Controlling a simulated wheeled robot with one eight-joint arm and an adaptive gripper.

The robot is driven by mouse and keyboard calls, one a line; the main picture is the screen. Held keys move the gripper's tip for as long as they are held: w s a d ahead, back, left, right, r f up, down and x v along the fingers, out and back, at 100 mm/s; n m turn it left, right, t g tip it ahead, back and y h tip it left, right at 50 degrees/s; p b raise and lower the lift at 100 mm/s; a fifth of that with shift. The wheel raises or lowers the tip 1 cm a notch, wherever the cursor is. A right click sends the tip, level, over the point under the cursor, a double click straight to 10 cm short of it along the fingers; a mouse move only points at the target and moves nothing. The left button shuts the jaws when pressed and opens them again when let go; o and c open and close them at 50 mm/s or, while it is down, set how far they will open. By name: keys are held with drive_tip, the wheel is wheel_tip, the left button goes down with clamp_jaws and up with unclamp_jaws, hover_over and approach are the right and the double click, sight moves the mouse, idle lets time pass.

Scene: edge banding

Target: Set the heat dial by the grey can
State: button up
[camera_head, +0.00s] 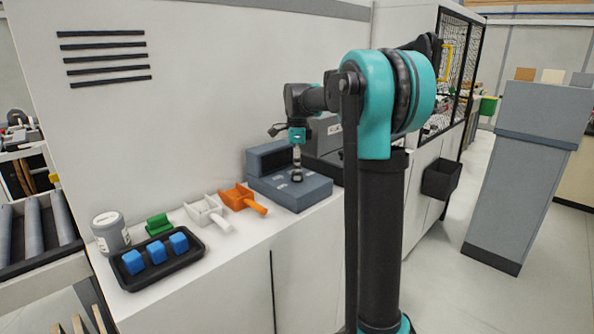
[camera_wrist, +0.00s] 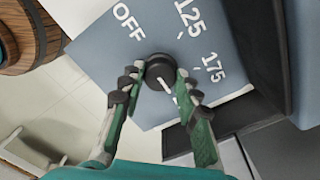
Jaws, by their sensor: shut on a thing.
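The heat dial is a dark round knob (camera_wrist: 159,70) on the top of a blue-grey control box (camera_head: 308,193). In the wrist view the panel reads OFF, 125 and 175 around it, and a short white mark shows on the knob. My gripper (camera_wrist: 161,74) is shut on the knob, one finger on each side. In the head view my gripper (camera_head: 297,167) points straight down onto the box. The grey can (camera_head: 110,233), with a pale lid and a label too small to read, stands at the left end of the counter.
A black tray (camera_head: 124,283) with blue blocks lies in front of the can. A green piece (camera_head: 158,225), a white scoop (camera_head: 207,212) and an orange scoop (camera_head: 242,197) lie between can and box. A white wall (camera_head: 200,100) rises behind the counter.

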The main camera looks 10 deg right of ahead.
idle(0.3)
drive_tip(key=o, duration=1.2)
drive_tip(key=shift+c, duration=0.2)
wheel_tip(320, 180, up, 12)
